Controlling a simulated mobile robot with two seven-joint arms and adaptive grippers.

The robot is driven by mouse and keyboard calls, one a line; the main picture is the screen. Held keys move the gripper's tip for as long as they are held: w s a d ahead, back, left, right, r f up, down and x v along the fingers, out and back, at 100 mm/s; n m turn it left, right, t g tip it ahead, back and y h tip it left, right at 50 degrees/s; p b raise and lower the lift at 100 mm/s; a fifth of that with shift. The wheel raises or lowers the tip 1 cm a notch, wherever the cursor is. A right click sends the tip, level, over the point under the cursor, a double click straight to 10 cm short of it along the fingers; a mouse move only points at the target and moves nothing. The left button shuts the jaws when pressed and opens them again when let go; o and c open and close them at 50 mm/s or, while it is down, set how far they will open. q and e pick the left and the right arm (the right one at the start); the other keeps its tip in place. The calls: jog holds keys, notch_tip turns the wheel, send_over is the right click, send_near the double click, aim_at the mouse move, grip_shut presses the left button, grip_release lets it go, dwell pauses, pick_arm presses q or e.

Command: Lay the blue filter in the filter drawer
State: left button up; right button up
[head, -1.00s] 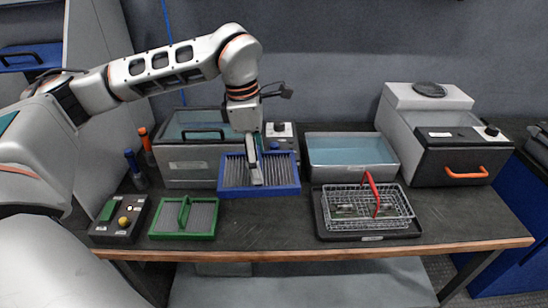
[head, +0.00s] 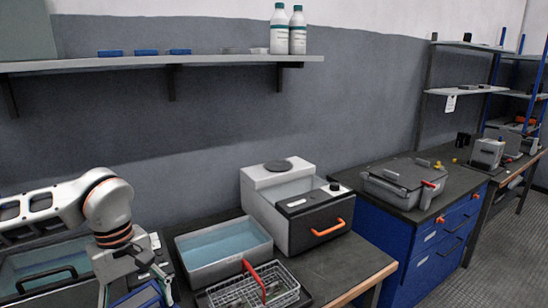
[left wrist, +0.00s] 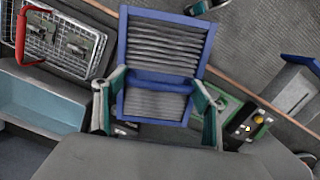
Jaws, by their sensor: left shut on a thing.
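The blue filter (left wrist: 165,45), a blue frame with grey pleats, is between the fingers of my left gripper (left wrist: 160,105) in the left wrist view. The gripper is shut on it, and it hides part of the bench edge below. In the head view only a blue corner of the filter (head: 140,295) shows at the bottom left, under my left wrist; the fingertips are hard to make out there. No drawer is labelled readably as the filter drawer. A grey unit has a closed black front (head: 318,218) with an orange handle.
A water-filled grey tank (head: 222,250) and a wire basket (head: 255,288) with a red handle lie between my left arm and the black-fronted unit. A blue drawer cabinet (head: 435,245) stands further right.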

pick_arm(q)
jog(key=m, duration=0.2)
jog(key=d+m, duration=0.1)
jog(key=m, duration=0.1)
jog(key=s+f+m, duration=0.1)
jog(key=m, duration=0.1)
jog(key=shift+d+y, duration=0.3)
jog(key=m, duration=0.2)
jog(key=f+m, duration=0.1)
jog(key=shift+s+d+m, duration=0.3)
jog(key=shift+d, duration=0.05)
jog(key=shift+a, duration=0.1)
